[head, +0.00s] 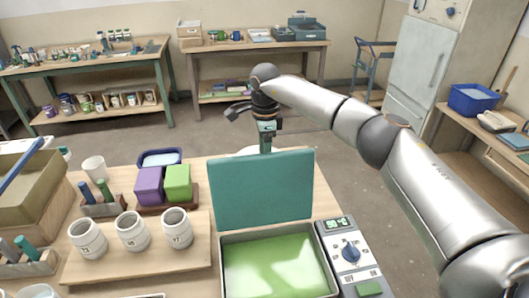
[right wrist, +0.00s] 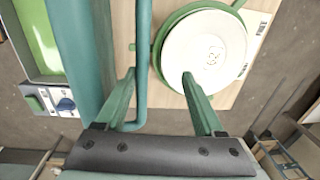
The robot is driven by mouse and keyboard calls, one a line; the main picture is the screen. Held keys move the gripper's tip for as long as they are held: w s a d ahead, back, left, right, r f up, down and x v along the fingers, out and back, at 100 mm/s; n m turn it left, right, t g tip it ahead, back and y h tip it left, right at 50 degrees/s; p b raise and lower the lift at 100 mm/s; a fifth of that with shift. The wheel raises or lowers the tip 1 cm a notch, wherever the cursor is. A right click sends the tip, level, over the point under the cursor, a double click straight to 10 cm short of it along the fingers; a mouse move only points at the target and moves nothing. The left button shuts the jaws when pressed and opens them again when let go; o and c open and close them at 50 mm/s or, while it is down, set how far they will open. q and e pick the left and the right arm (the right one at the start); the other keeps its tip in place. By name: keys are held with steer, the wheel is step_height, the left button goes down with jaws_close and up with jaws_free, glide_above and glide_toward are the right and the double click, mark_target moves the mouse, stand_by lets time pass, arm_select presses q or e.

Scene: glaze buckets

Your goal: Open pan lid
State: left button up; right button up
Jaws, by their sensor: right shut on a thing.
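The pan (head: 275,265) is a shallow box with a bright green inside, at the front of the table in the head view. Its teal lid (head: 262,190) stands raised, close to upright, along the pan's back edge. My right gripper (head: 265,140) is behind the lid's top edge, its fingertips partly hidden by it. In the right wrist view, the lid (right wrist: 82,50) is at left and its teal bar handle (right wrist: 142,60) runs between the fingers of my right gripper (right wrist: 158,76), near the left one. The right gripper is shut on this handle. My left gripper is out of view.
A control box with a blue knob (head: 350,251) stands right of the pan. Several white jars (head: 132,232) and purple and green blocks (head: 178,183) stand at left. A white round plate (right wrist: 204,48) with a green rim lies behind the lid.

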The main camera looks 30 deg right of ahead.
steer(key=shift+w+d+r, duration=0.1)
steer(key=shift+w+r, duration=0.05)
steer(key=shift+r, duration=0.05)
step_height(320, 180, up, 12)
steer(key=s+b, duration=0.1)
steer(key=shift+a, duration=0.2)
stand_by(0.6)
